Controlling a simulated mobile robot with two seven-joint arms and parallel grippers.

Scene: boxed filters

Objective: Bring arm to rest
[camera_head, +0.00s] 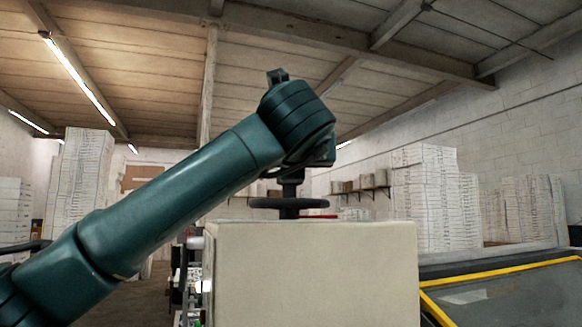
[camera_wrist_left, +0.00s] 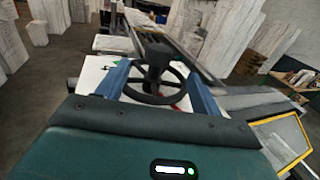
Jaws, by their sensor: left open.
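My left arm (camera_head: 185,207), dark teal, reaches in from the left of the head view. Its wrist end is raised behind and above a pale box-shaped cabinet. In the wrist view, my left gripper (camera_wrist_left: 159,69) is open, its two blue fingers spread apart with nothing held between them. A black handwheel (camera_head: 288,203) on a short post appears under the wrist end. It also shows between the fingers in the wrist view (camera_wrist_left: 176,92); I cannot tell how far the fingers are from it. My right gripper is not in view.
The pale cabinet (camera_head: 310,270) stands at front centre. A yellow-edged dark panel (camera_head: 515,295) lies at the right. Tall white stacks (camera_head: 425,200) stand along the right wall, with others (camera_head: 82,185) at the left. Open floor shows at the left in the wrist view.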

